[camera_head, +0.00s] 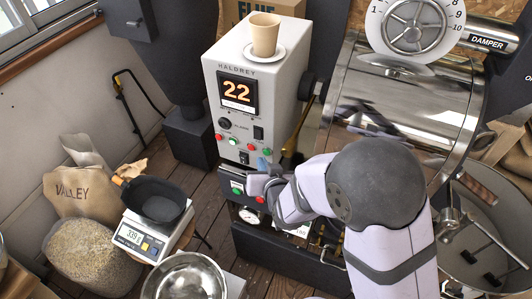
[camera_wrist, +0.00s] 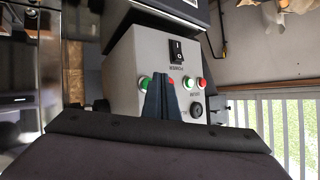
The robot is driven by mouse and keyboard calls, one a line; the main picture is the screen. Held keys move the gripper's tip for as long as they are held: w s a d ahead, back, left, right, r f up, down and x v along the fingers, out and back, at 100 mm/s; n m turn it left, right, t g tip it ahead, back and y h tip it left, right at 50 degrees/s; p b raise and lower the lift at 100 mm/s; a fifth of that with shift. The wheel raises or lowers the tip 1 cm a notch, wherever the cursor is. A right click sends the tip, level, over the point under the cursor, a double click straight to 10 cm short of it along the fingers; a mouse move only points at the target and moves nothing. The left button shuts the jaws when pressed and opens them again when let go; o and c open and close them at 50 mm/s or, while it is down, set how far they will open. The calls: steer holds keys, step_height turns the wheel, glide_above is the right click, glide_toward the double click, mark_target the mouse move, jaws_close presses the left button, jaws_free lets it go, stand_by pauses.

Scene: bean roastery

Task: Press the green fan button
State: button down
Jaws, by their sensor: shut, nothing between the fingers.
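A grey-white control box (camera_head: 232,100) carries a row of red and green round buttons. Its right green button (camera_head: 266,152) shows at the left end of the row in the wrist view (camera_wrist: 145,82), which sees the panel turned over. A second green button (camera_head: 232,141) sits nearer the box's left edge and also shows in the wrist view (camera_wrist: 188,83). I cannot read which green button is labelled fan. My gripper (camera_head: 262,164) is shut and empty, its tips just below the right green button in the head view. In the wrist view the closed fingers (camera_wrist: 163,82) overlap the panel between that button and a red one (camera_wrist: 171,81); contact cannot be told.
A rocker switch (camera_wrist: 177,51) and a black knob (camera_wrist: 197,109) share the panel. A cup (camera_head: 265,35) on a saucer stands atop the box. A lower dark panel (camera_head: 232,176) has more buttons. The steel drum (camera_head: 410,105) is at right; a scale (camera_head: 142,238) with a pan is at left.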

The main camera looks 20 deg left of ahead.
steer(key=shift+w, duration=0.2)
steer(key=shift+w, duration=0.25)
steer(key=shift+w+b, duration=0.35)
steer(key=shift+w, duration=0.05)
stand_by(0.7)
steer(key=shift+s, duration=0.1)
stand_by(0.3)
steer(key=shift+s, duration=0.75)
steer(key=shift+s, duration=2.5)
